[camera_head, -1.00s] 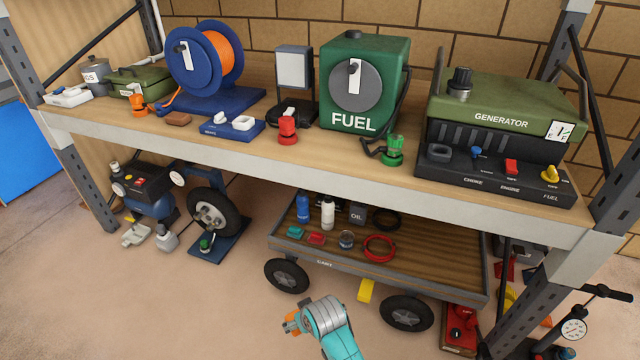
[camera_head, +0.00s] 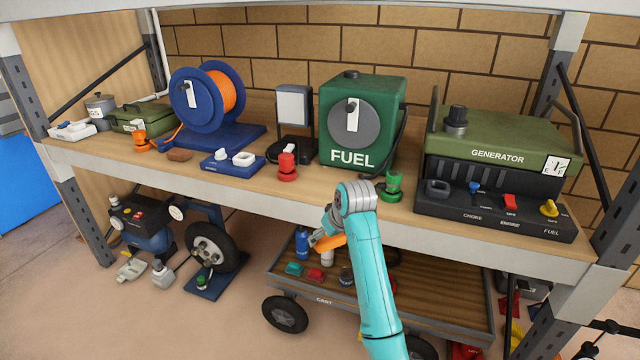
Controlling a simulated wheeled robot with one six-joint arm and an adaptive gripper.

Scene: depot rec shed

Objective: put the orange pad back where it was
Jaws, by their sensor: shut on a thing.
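The orange pad (camera_head: 331,243) is held in my gripper (camera_head: 316,239), in front of the shelf's front edge and over the cart (camera_head: 458,305) in the head view. My gripper is shut on it; the fingers are small and partly hidden by the arm and pad. On the cart below lie a teal pad (camera_head: 294,268) and a red pad (camera_head: 315,274), side by side. The arm hides part of the cart's deck.
The cart also carries a blue bottle (camera_head: 302,242), a partly covered white bottle and a dark jar (camera_head: 346,276). The shelf (camera_head: 250,193) above holds a blue reel (camera_head: 202,98), a red knob (camera_head: 287,167), the fuel box (camera_head: 362,120) and a generator (camera_head: 497,155).

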